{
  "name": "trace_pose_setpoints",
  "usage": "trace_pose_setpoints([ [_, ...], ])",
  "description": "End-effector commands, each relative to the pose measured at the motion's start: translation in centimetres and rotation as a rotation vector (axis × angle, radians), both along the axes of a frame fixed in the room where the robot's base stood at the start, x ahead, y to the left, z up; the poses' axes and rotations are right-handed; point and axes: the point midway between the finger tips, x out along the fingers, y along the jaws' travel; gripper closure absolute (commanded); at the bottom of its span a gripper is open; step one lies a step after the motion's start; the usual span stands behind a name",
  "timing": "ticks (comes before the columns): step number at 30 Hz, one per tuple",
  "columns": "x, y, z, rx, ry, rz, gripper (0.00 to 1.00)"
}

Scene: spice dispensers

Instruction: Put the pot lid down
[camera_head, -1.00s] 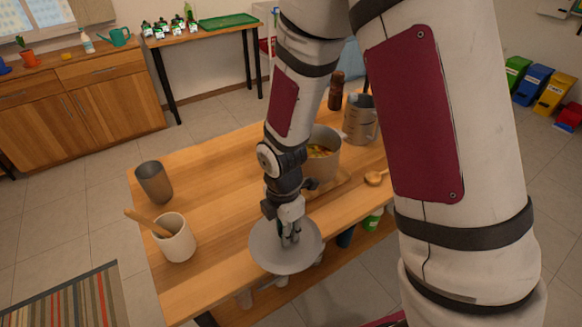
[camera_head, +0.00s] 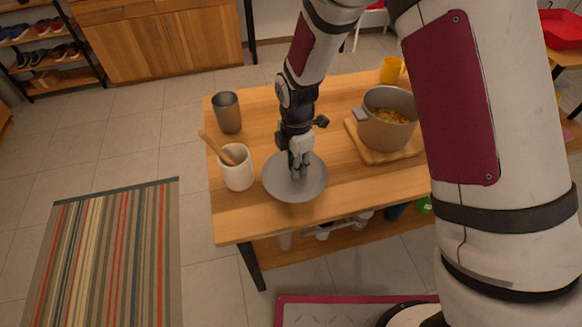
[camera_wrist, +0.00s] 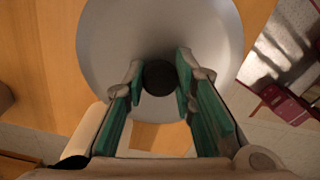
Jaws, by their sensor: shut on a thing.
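The pot lid (camera_head: 295,190) is a round grey disc over the front part of the wooden table. It also fills the upper middle of the wrist view (camera_wrist: 115,40), with its dark round knob (camera_wrist: 160,77) between my fingers. My gripper (camera_head: 299,174) is above the lid and shut on that knob; it also shows in the wrist view (camera_wrist: 159,80). I cannot tell for sure whether the lid touches the table. The open pot (camera_head: 388,134) stands on a wooden board to the right, with colourful food inside.
A white crock (camera_head: 237,175) with a wooden utensil stands close to the left of the lid. A metal cup (camera_head: 228,114) stands behind it. A yellow mug (camera_head: 391,70) is at the back. The table (camera_head: 245,222) has bare wood at its front left.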

Motion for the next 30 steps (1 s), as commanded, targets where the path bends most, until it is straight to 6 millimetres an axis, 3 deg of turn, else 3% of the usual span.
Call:
trace_pose_setpoints([
  [8,1.2,1.3,-0.6,-0.001,0.002,0.000,1.00],
  [16,1.1,1.2,-3.6,-0.001,0.002,0.000,1.00],
  [27,1.2,1.2,-4.1,0.000,0.000,0.000,1.00],
  [28,1.2,1.2,-4.0,0.000,0.000,-0.001,0.69],
  [30,1.2,1.2,-4.0,-0.001,0.001,-0.001,0.55],
])
